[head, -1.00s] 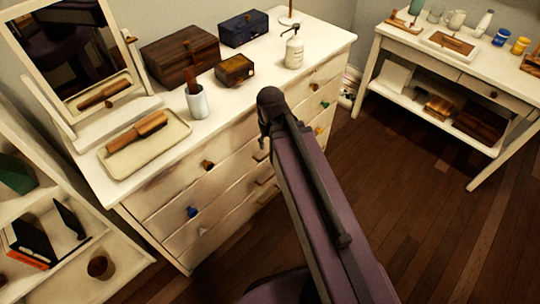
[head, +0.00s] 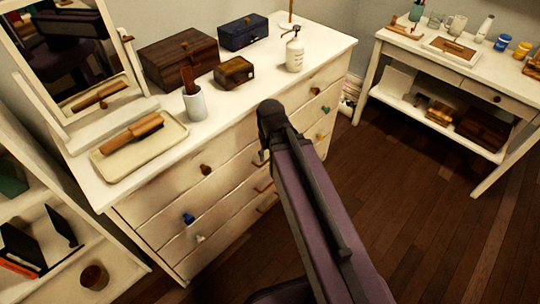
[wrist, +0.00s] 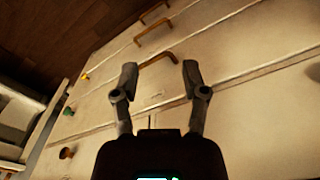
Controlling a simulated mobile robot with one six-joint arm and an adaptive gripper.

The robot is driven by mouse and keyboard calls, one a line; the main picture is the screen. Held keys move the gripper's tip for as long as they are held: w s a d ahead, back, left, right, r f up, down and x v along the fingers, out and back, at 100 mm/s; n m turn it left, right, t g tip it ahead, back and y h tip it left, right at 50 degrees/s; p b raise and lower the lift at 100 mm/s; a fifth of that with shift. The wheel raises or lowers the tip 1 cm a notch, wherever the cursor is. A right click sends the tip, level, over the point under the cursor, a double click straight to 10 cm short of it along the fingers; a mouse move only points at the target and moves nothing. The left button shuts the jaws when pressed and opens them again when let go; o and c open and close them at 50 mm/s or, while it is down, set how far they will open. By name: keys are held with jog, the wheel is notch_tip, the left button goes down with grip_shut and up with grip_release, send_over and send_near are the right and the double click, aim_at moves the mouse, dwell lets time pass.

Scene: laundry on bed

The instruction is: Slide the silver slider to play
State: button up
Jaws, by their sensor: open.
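I cannot make out a silver slider in either view. The white dresser (head: 150,210) stands in front of me, with coloured knobs and bar handles on its drawer fronts. My gripper (wrist: 160,75) is open and empty in the wrist view, its two dark fingers apart. It faces the drawer fronts, with a brown bar handle (wrist: 158,60) showing between and just beyond the fingertips. I cannot tell whether the fingers touch it. In the head view my dark arm covers part of the dresser front, and the fingertips are mostly hidden.
On the dresser are a tray with a brush (head: 132,134), a white cup (head: 195,104), wooden boxes (head: 180,61), a blue box (head: 243,31), a pump bottle (head: 294,55) and a mirror. A white side table (head: 430,60) stands right. Dark floor (head: 420,200) lies open between.

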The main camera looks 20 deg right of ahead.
notch_tip(320, 180, up, 29)
jog(key=n+p, duration=0.5)
jog(key=p, duration=2.4)
send_over(250, 73)
jog(key=shift+w+d, duration=0.1)
jog(key=shift+w, duration=0.05)
jog(key=shift+f, duration=0.25)
notch_tip(250, 73, down, 14)
jog(key=b, duration=1.4)
jog(key=shift+r, duration=0.25)
grip_shut()
